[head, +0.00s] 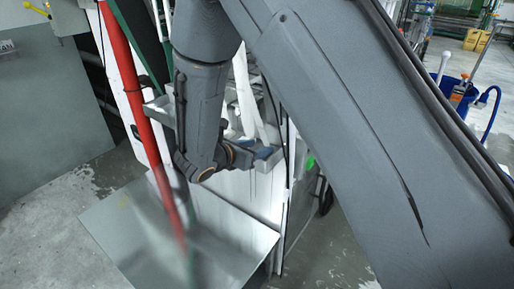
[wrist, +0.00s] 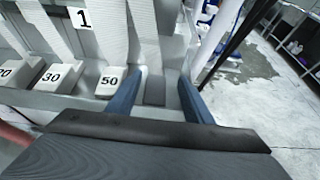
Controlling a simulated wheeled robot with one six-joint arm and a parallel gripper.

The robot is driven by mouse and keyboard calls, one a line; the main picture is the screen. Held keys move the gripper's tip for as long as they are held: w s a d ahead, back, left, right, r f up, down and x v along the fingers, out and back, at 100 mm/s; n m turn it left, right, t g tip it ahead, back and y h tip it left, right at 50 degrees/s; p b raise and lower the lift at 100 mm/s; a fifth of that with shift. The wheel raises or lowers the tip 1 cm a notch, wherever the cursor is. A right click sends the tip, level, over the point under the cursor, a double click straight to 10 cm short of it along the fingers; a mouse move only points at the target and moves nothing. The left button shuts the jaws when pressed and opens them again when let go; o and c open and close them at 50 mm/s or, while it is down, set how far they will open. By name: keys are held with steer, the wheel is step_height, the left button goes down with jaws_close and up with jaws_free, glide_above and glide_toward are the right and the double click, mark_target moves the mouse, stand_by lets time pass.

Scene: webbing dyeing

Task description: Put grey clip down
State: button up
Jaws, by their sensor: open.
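My gripper (wrist: 163,76) is open in the wrist view, with one blue finger on each side of a small grey block, which looks like the grey clip (wrist: 155,88). A gap shows between the clip and the right finger; the left finger is close to it, and I cannot tell whether they touch. The clip sits at the grey ledge, just below a hanging white webbing strip (wrist: 145,35). In the head view my gripper (head: 265,156) is at the machine's ledge, partly hidden by my arm, and the clip cannot be made out.
White blocks marked 30 (wrist: 60,77) and 50 (wrist: 110,80) stand left of my gripper, with another at the edge. A tag marked 1 (wrist: 81,18) hangs behind. A red pole (head: 140,105) stands left of my arm. Open floor (wrist: 262,75) lies to the right.

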steer(key=b+v, duration=0.3)
steer(key=v, duration=0.8)
steer(key=s+d+f+m+g+y, duration=0.2)
steer(key=s+d+m+g+y, duration=0.2)
steer(key=s+d+m, duration=0.3)
steer(key=s+d+f+m+g+y, duration=0.3)
steer(key=s+d+m, duration=0.4)
steer(key=d+m, duration=0.9)
steer(key=m+g+y, duration=0.1)
steer(key=m+g, duration=0.1)
steer(key=m, duration=0.3)
steer(key=shift+d, duration=0.2)
steer(key=shift+f, duration=0.15)
steer(key=shift+c, duration=0.4)
